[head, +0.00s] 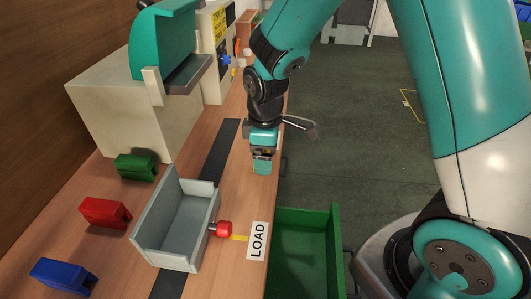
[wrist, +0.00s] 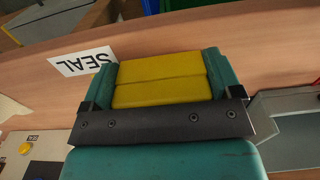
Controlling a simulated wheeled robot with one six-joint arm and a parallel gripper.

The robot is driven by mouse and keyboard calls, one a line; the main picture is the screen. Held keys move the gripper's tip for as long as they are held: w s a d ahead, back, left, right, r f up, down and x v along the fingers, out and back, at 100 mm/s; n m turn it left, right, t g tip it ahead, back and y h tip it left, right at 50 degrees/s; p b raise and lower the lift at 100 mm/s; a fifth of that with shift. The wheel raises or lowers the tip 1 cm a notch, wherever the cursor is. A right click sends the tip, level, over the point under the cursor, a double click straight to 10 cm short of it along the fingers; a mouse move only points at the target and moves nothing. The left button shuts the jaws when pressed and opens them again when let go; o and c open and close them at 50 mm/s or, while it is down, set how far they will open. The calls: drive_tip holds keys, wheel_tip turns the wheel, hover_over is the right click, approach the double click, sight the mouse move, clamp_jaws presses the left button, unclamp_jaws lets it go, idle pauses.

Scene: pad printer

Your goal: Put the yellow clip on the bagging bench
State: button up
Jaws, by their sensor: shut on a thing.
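In the wrist view the yellow clip (wrist: 160,92) sits between the two teal fingers of my gripper (wrist: 160,66), which are shut on it from both sides. In the head view my gripper (head: 262,168) points down over the right edge of the wooden bench (head: 233,190), beyond the LOAD label. The yellow clip cannot be made out there. In the wrist view a wooden surface (wrist: 270,55) with a SEAL label (wrist: 82,61) lies behind the clip. I cannot tell which surface is the bagging bench.
Green (head: 135,167), red (head: 104,212) and blue (head: 63,276) clips lie on the bench's left side. A grey tray (head: 150,215) with a red knob (head: 222,229) stands mid-bench. A beige machine (head: 130,105) stands behind. A green crate (head: 300,281) is beside the bench.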

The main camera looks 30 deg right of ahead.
drive_tip(key=o, duration=0.7)
wheel_tip(320, 180, up, 12)
drive_tip(key=p, duration=0.2)
drive_tip(key=shift+p, duration=0.3)
drive_tip(key=s+a+r+m+y, duration=0.2)
drive_tip(key=s+a+r, duration=0.1)
drive_tip(key=s, duration=0.6)
drive_tip(key=s+a+r+m+y, duration=0.2)
drive_tip(key=s+a+r, duration=0.2)
drive_tip(key=s, duration=0.6)
drive_tip(key=shift+s+r, duration=0.15)
drive_tip(key=shift+s, duration=0.05)
